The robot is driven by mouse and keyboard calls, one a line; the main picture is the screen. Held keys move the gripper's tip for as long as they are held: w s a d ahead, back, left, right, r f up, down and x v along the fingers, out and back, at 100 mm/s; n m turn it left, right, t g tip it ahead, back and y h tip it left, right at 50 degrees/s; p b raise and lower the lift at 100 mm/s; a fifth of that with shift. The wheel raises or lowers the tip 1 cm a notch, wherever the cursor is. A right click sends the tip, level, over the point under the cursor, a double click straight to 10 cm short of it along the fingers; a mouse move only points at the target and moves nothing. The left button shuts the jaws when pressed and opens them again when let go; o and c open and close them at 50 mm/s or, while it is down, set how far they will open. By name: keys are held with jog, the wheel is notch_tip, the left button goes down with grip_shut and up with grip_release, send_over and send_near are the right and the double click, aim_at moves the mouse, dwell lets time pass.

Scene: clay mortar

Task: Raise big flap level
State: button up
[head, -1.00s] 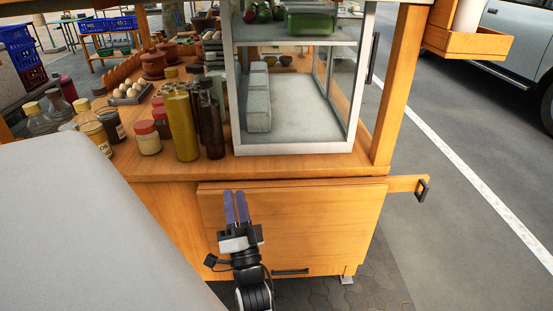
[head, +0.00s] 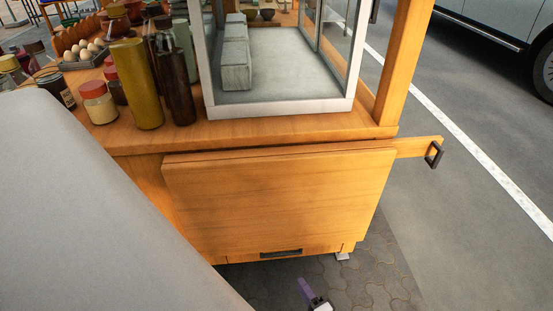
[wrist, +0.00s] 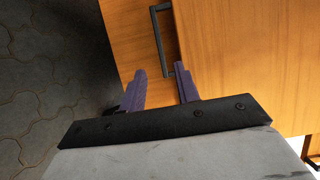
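The big flap (head: 280,195) is a wide wooden panel hanging down against the cart's front, below the counter. A dark bar handle (head: 281,253) sits at its lower edge.
Jars and bottles (head: 140,85) and a glass case (head: 285,111) stand on the counter (head: 160,137) above the flap. A wooden bar with a dark handle (head: 434,154) sticks out at right. Open paving (head: 370,280) lies in front and right.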

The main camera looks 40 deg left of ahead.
aim_at(281, 253)
jog(key=x, duration=1.3)
jog(key=shift+w+a+f, duration=0.1)
jog(key=shift+a, duration=0.25)
grip_shut()
